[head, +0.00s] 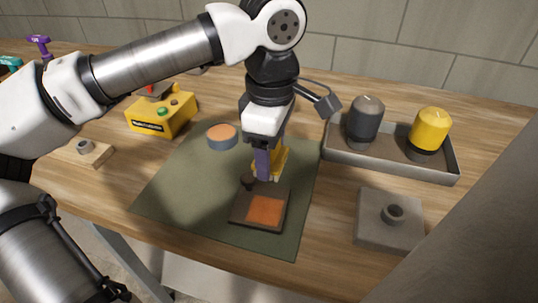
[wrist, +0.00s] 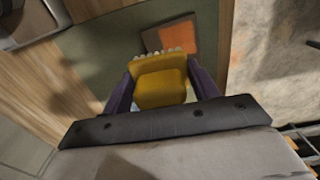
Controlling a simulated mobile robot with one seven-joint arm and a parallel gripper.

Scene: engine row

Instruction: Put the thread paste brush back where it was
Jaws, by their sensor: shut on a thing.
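The thread paste brush is a yellow block with a pale bristle edge, seen in the wrist view (wrist: 160,82) and partly behind a finger in the head view (head: 281,160). My gripper (head: 268,164), with purple fingers, is shut on it, one finger on each side. The brush is over the green mat (head: 175,180), just behind a dark brown block with an orange square (head: 265,209). That block also shows past the bristles in the wrist view (wrist: 153,40). I cannot tell whether the brush touches anything below. A round grey tin with an orange top (head: 222,136) stands behind left.
A grey tray (head: 450,177) holds a dark canister (head: 365,122) and a yellow canister (head: 430,132) at right. A grey plate with a ring (head: 385,235) lies front right.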

